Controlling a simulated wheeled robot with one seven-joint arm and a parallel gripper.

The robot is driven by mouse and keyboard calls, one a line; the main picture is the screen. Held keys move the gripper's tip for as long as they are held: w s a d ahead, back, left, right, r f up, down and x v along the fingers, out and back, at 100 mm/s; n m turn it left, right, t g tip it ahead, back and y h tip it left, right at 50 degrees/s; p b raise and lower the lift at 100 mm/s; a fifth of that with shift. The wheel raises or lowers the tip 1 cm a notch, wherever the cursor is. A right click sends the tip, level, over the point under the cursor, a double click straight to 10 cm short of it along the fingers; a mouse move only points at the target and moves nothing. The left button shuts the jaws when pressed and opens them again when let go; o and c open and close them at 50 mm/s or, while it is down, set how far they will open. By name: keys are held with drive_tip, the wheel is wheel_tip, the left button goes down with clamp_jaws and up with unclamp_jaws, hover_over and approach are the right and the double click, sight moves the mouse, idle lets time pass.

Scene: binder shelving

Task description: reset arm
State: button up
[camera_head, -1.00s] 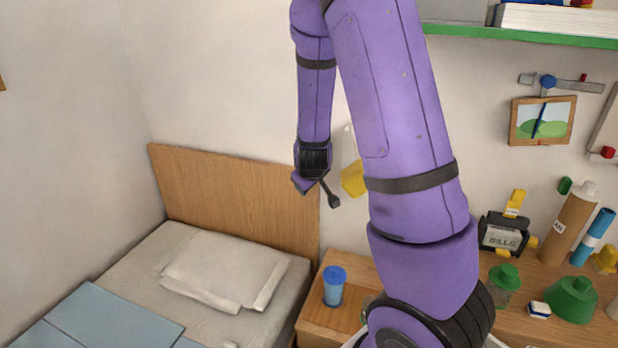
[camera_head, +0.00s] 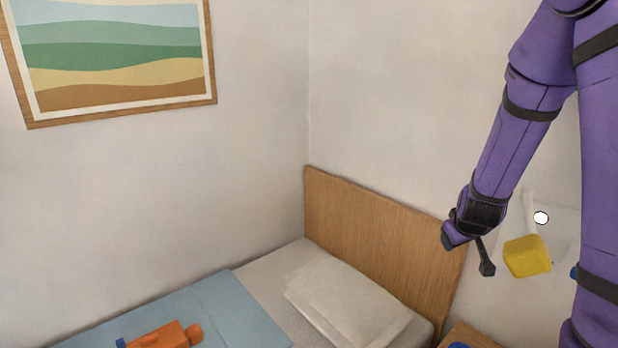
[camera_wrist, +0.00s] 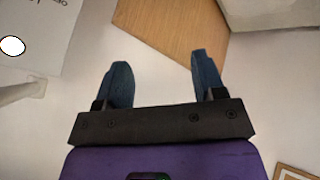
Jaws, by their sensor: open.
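My gripper (camera_wrist: 162,78) shows in the wrist view with its two dark blue fingers spread apart and nothing between them. In the head view my purple arm hangs down at the right, with my gripper (camera_head: 470,255) at its lower end. There it is seen in front of the wall, near the right end of the headboard.
A wooden headboard (camera_head: 385,240) stands behind a bed with a pale pillow (camera_head: 345,305) and blue blanket (camera_head: 215,310). An orange toy figure (camera_head: 165,335) lies there. A yellow object (camera_head: 527,257) is right of my gripper. A framed picture (camera_head: 110,55) hangs left.

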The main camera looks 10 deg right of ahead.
drive_tip(key=s+a+r+y, duration=0.4)
drive_tip(key=s+a+r, duration=0.4)
drive_tip(key=a+r, duration=0.45)
drive_tip(key=s+a+r, duration=0.2)
drive_tip(key=s+r, duration=0.2)
drive_tip(key=s, duration=0.4)
drive_tip(key=s+a+r+g, duration=0.1)
drive_tip(key=s+r, duration=0.4)
drive_tip(key=s, duration=0.3)
drive_tip(key=shift+s+a+r+m, duration=0.25)
drive_tip(key=shift+s+a+m, duration=0.05)
drive_tip(key=shift+s+a, duration=0.1)
